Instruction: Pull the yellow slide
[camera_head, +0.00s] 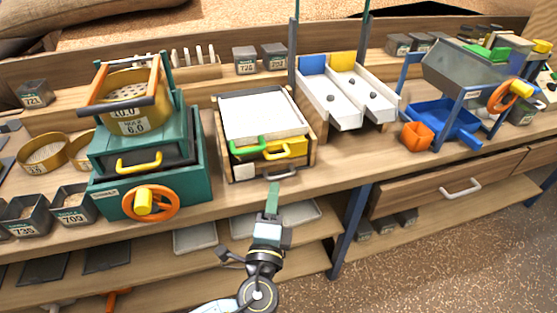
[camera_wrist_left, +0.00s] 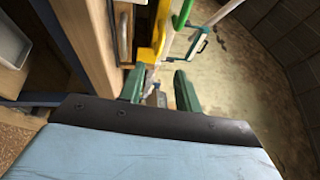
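A wooden box (camera_head: 222,130) with a pale top stands at the table's front edge. On its front are a green handle (camera_head: 248,147) and, to its right, a yellow slide with a handle (camera_head: 285,150). In the left wrist view the yellow piece (camera_wrist_left: 161,32) lies just beyond my fingers, with the green handle (camera_wrist_left: 182,14) beside it. My left gripper (camera_head: 272,196) is in front of and below the box; its green fingers (camera_wrist_left: 160,92) are apart with nothing clearly between them. They look apart from the yellow slide. My right gripper is out of view.
A green machine with an orange wheel (camera_head: 150,203) stands left of the box. A white two-lane chute (camera_head: 345,95) with blue and yellow panels stands right. A grey handle (camera_head: 282,175) sits low on the box. A lower shelf (camera_head: 300,250) runs below the table.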

